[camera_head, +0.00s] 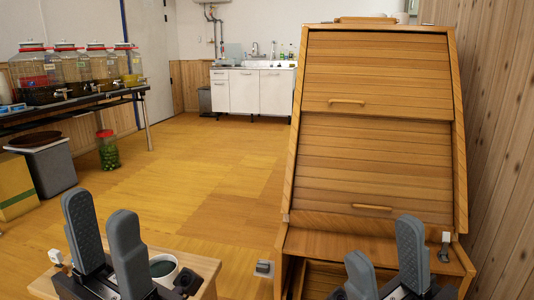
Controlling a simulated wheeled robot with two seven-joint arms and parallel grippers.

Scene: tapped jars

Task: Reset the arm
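My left gripper (100,212) is at the lower left, its two dark grey fingers pointing up with a gap between them. It is open, and nothing shows between the fingertips. My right gripper (383,240) is at the lower right in front of the wooden cabinet (378,143). Its fingers also stand apart and look empty. The picture's bottom edge cuts off the lower parts of both grippers.
A white cup (169,281) with dark contents stands on a small wooden table (205,268) beside my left gripper. Tapped jars (76,66) line a dark table at left, with a green jar (108,152) on the floor. The middle floor is clear.

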